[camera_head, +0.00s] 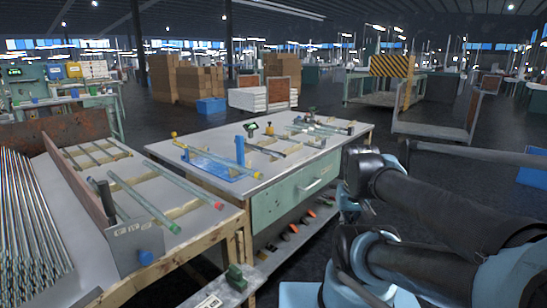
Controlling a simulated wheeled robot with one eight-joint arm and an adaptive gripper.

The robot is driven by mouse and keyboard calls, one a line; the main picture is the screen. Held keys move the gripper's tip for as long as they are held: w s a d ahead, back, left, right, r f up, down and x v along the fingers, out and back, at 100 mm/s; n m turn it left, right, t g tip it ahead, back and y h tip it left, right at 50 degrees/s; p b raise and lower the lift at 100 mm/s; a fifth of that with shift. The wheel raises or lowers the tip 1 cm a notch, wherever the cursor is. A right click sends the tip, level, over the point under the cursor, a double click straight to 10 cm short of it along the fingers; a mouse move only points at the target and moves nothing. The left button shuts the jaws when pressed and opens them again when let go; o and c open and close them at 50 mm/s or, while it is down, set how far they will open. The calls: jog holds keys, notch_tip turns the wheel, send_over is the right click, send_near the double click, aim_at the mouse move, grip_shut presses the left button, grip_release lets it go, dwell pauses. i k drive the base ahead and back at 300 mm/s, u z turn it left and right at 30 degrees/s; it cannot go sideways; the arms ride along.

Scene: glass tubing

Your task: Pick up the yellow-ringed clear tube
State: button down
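A thin clear tube (215,155) with yellow at both ends lies slantwise over the blue stand (205,168) on the middle workbench. It fits the yellow-ringed tube best, but its rings are too small to make out clearly. On the left rack lie a tube with a green end (145,203) and a tube with a reddish end (178,180). Links of my arm fill the lower right, to the right of the workbench and apart from the tube. I cannot make out my gripper in this view.
The workbench (190,146) has a green drawer front (296,190). A blue upright (240,150) rises beside the tube. More rods and small fittings (320,126) lie at the back right of the bench. A left table holds a bundle of rods (25,225). Dark floor shows beyond the bench.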

aim_at(258, 175)
jog(key=u, duration=1.1)
